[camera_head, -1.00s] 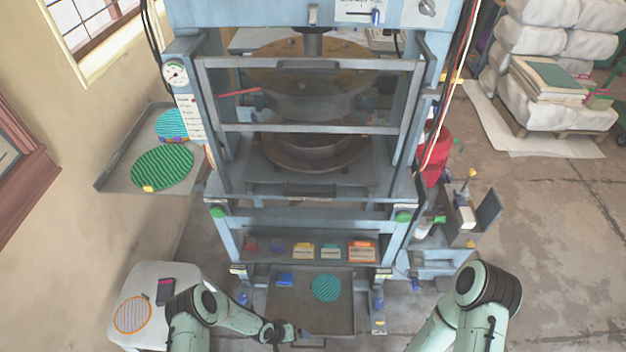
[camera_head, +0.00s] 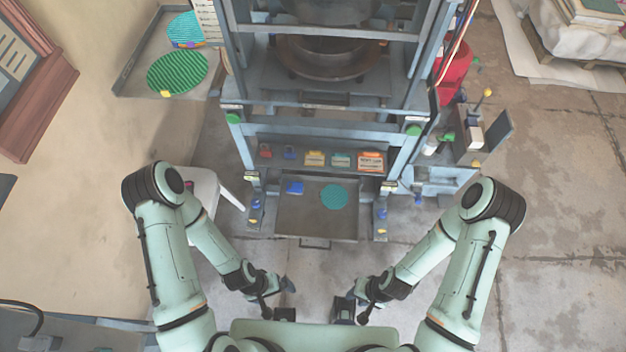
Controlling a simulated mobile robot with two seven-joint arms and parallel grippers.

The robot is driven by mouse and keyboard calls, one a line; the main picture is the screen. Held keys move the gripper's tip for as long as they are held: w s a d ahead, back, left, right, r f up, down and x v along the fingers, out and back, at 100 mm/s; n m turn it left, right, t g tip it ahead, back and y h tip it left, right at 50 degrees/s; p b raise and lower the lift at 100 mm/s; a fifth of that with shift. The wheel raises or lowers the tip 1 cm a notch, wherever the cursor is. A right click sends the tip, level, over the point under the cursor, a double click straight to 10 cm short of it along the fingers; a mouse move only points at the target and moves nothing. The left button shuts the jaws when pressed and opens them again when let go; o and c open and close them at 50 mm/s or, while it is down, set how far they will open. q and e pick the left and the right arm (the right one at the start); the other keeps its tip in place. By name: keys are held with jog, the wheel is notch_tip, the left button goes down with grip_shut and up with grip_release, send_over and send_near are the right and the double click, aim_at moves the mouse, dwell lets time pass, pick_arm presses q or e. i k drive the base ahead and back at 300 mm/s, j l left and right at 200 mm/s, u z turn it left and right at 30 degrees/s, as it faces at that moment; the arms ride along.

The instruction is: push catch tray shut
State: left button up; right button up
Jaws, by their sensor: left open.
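The catch tray (camera_head: 300,226) is a flat grey tray sticking out of the bottom front of the press, with a handle (camera_head: 315,244) on its front edge. A teal round disc (camera_head: 334,197) and a small blue block (camera_head: 295,188) lie on it. My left gripper (camera_head: 287,299) is open and empty, in front of the tray and a little left of its handle, apart from it. My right gripper (camera_head: 350,299) is also in front of the tray, to the right of the handle and apart from it. Its finger gap is not clear.
The blue-grey press frame (camera_head: 232,165) stands behind the tray. A shelf above it holds several small coloured blocks, among them an orange one (camera_head: 370,161). A white stool (camera_head: 205,190) is partly hidden behind my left arm. The floor between grippers and tray is clear.

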aim_at(304, 216)
jog(key=k+j, duration=0.1)
jog(key=k, duration=0.25)
jog(key=k+j, duration=0.1)
jog(key=k, duration=0.3)
jog(key=i+l+u, duration=0.25)
jog(key=i+u, duration=0.25)
jog(key=i+l+u, duration=0.5)
jog(key=i+j, duration=0.05)
jog(key=i, duration=0.05)
